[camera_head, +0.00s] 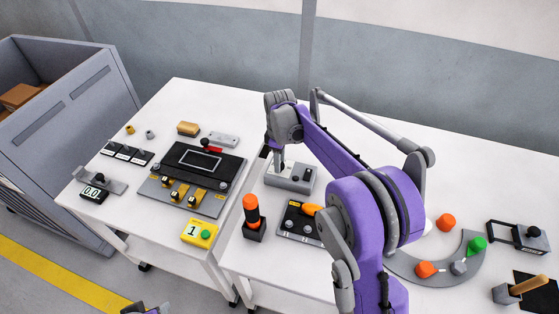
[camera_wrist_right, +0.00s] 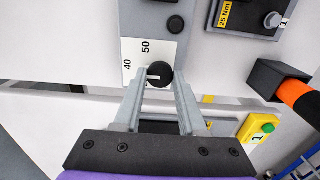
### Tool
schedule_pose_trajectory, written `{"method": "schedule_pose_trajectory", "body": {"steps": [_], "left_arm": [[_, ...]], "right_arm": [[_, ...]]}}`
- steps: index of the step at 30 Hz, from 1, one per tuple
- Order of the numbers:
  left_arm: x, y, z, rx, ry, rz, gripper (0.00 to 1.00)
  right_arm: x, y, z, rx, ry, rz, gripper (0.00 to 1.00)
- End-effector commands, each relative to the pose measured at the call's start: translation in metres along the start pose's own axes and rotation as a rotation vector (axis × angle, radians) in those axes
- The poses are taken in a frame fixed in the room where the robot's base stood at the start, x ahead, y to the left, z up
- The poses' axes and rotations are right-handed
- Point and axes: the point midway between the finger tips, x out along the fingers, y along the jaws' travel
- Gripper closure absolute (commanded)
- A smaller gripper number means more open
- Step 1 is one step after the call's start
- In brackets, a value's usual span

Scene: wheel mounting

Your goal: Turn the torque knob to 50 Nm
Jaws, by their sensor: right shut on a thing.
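The torque knob (camera_wrist_right: 160,70) is small, round and black, with a short white mark on it, in the right wrist view. It sits at the edge of a white scale plate (camera_wrist_right: 135,48) printed 40 and 50. The mark lies roughly level in the picture; I cannot tell exactly which value it points at. My right gripper (camera_wrist_right: 159,82) has its two grey fingers on either side of the knob, shut on it.
A grey box (camera_head: 290,178) with a dark knob stands close to the right gripper. An orange-topped post (camera_head: 252,212) and a yellow box with a green button (camera_head: 200,233) stand nearer. A black fixture (camera_head: 195,170) lies left. My purple arm covers part of the right table.

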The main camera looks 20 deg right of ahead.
Motion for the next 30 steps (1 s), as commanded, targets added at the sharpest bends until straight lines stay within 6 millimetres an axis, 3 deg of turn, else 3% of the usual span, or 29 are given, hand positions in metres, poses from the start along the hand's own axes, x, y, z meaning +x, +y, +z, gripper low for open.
{"method": "schedule_pose_trajectory", "body": {"steps": [11,30], "left_arm": [[0.0002,0.0,0.0001,0.0,0.0,0.0,0.5],[0.0011,0.0,0.0008,0.0,0.0,0.0,0.5]], "right_arm": [[-0.0003,0.0002,0.0001,0.102,0.0,0.0,1.0],[-0.0005,0.0002,0.0002,0.64,0.0,0.001,1.0]]}}
